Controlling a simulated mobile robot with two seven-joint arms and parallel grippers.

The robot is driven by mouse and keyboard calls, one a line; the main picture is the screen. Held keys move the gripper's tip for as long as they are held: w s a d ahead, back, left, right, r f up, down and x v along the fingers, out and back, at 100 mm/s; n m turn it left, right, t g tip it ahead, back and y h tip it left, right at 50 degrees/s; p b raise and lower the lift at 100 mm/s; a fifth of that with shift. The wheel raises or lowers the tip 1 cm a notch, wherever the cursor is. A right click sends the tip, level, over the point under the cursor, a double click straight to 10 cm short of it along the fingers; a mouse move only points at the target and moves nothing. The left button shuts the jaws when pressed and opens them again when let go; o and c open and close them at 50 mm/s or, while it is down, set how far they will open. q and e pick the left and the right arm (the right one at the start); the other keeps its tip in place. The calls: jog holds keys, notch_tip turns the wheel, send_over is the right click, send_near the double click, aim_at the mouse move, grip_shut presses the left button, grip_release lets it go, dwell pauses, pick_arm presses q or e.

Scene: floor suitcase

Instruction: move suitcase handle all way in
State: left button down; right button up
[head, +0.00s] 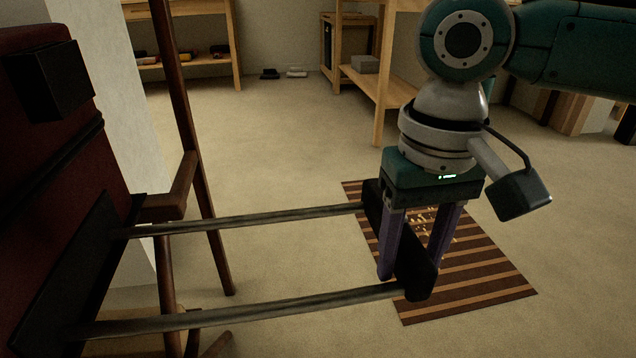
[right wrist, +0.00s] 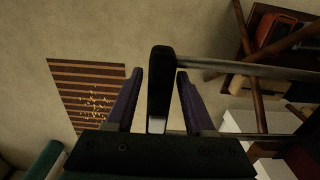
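The dark red suitcase (head: 50,160) stands at the left edge of the head view, partly cut off. Two metal rods (head: 270,215) stick out from its black panel toward the right and end in a black handle grip (head: 421,282). The handle is pulled far out. My right gripper (head: 412,270) points down, with its purple fingers on either side of the handle grip. In the right wrist view, the grip (right wrist: 160,85) lies between the fingers (right wrist: 160,72), with a small gap on each side. The gripper is open. My left gripper is not in view.
A brown striped mat (head: 470,270) lies on the floor below and right of the handle. A dark wooden easel-like frame (head: 190,140) stands close behind the rods, near the suitcase. Wooden shelves (head: 385,70) stand at the back. The middle floor is clear.

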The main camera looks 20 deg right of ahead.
grip_shut()
dwell(1.1)
